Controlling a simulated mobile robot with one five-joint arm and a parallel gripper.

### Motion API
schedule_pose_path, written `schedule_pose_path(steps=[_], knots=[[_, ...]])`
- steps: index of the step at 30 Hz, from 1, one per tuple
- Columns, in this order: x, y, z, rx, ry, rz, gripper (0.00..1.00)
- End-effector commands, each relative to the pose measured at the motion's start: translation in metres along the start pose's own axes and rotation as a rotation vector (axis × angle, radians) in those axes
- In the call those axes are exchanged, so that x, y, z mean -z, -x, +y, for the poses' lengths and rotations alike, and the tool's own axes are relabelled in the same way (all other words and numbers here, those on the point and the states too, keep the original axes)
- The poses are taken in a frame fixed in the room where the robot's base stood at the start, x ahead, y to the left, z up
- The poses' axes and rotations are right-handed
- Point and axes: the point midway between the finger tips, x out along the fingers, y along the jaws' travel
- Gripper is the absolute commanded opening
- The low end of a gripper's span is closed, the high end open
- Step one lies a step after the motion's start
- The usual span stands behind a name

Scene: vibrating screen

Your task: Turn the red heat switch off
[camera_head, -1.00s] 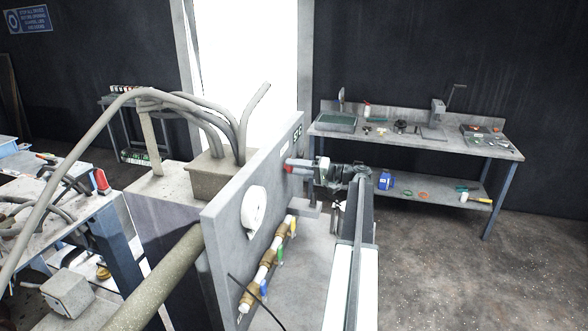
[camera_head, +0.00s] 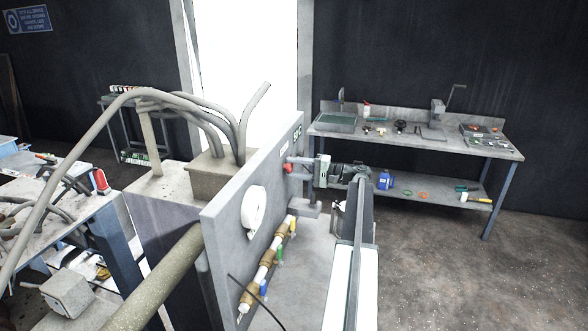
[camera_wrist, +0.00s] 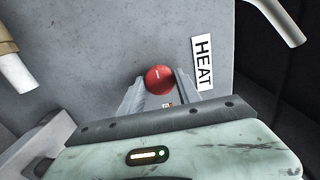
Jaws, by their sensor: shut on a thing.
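The red heat switch (camera_wrist: 160,79) is a round red knob with a short white mark, on a grey panel. It also shows in the head view (camera_head: 288,168) at the panel's far end. A white HEAT label (camera_wrist: 203,63) is to its right in the wrist view. My gripper (camera_wrist: 160,84) has one finger on each side of the knob and is shut on it. In the head view my gripper (camera_head: 296,167) reaches the panel from the right. The fingers cover part of the knob's sides.
The grey panel (camera_head: 232,222) carries a white round fitting (camera_head: 253,208) and a brass pipe with coloured valve handles (camera_head: 266,263) below the switch. A workbench (camera_head: 415,140) with tools stands behind at the right. The floor at the right is open.

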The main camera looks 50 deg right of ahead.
Motion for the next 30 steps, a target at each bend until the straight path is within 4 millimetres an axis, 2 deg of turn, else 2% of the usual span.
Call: schedule_pose_path(steps=[9,10,12,22,25,30], knots=[[-0.001,0.001,0.002,-0.007,0.000,-0.003,0.00],[-0.001,0.001,0.002,-0.007,0.000,-0.002,0.48],[-0.001,0.001,0.002,-0.006,0.000,-0.002,0.62],[0.000,0.004,0.001,-0.003,0.000,0.000,0.62],[0.000,0.018,0.001,-0.003,0.000,0.001,0.62],[0.000,0.053,0.001,-0.004,0.000,0.001,0.62]])
